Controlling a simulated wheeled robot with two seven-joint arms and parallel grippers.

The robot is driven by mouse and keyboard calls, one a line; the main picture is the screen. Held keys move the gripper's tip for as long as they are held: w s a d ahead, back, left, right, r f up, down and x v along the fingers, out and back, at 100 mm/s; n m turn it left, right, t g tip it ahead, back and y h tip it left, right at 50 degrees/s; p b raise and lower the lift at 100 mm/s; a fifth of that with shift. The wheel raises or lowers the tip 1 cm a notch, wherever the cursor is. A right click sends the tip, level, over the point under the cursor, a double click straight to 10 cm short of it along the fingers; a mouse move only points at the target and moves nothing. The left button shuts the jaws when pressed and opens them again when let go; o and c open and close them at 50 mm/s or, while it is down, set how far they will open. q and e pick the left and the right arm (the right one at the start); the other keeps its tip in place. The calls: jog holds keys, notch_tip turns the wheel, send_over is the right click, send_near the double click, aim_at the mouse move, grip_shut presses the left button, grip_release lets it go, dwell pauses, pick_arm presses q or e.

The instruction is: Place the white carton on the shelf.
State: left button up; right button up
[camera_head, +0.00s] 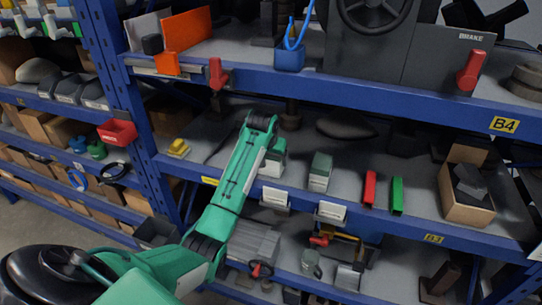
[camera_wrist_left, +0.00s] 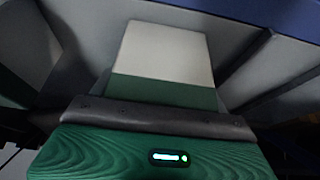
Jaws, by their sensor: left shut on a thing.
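The white carton (camera_wrist_left: 165,52) with a green band fills the middle of the left wrist view, directly beyond the dark bar of my left gripper (camera_wrist_left: 160,115). In the head view its white and green side (camera_head: 273,163) shows just right of my arm's far end, over the middle shelf (camera_head: 340,195). My left gripper (camera_head: 267,143) is shut on it; my arm hides most of the fingers. I cannot tell whether the carton touches the shelf. A similar white and green carton (camera_head: 320,172) stands a little to the right on that shelf. My right gripper is not in view.
A red box (camera_head: 370,188) and a green box (camera_head: 397,196) stand further right, then an open brown box (camera_head: 466,187). A yellow object (camera_head: 179,148) is at the left. The blue upper shelf beam (camera_head: 350,88) runs above. Bare shelf lies between these things.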

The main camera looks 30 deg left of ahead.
pick_arm(q)
jog(key=o, duration=1.1)
jog(key=shift+f, duration=0.15)
